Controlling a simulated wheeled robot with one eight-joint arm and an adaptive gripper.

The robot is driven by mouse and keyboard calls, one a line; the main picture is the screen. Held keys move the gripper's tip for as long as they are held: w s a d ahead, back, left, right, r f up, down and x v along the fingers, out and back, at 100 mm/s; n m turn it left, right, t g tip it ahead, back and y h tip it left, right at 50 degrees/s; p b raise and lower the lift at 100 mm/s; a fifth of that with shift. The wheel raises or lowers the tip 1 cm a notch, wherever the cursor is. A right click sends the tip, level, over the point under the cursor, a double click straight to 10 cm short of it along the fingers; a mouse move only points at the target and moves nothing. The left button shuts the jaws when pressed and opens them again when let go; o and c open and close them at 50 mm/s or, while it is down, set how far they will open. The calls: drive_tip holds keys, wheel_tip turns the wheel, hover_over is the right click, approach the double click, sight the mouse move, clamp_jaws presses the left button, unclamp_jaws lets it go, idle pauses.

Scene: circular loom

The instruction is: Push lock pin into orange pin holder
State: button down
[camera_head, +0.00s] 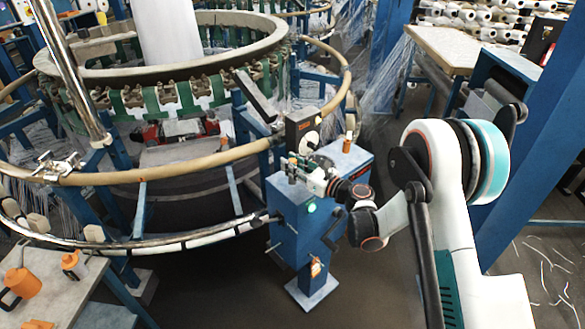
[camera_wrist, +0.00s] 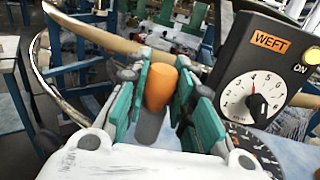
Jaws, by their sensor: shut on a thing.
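My gripper (camera_wrist: 168,85) has teal fingers on both sides of the lock pin, shut on it. The pin has an orange rounded top (camera_wrist: 160,86) and a grey lower part, and stands upright between the fingers. In the head view my gripper (camera_head: 308,174) is low over the left part of the blue pedestal's top.
The blue pedestal (camera_head: 289,225) carries a dark WEFT control box with a dial (camera_wrist: 253,96), close to the right of my gripper. A crank handle (camera_head: 334,228) sticks out at its front. The loom's curved rail (camera_head: 185,163) runs to the left.

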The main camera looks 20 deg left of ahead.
drive_tip(key=shift+r, duration=0.75)
drive_tip(key=shift+r+p, duration=1.1)
drive_tip(key=shift+r, duration=1.8)
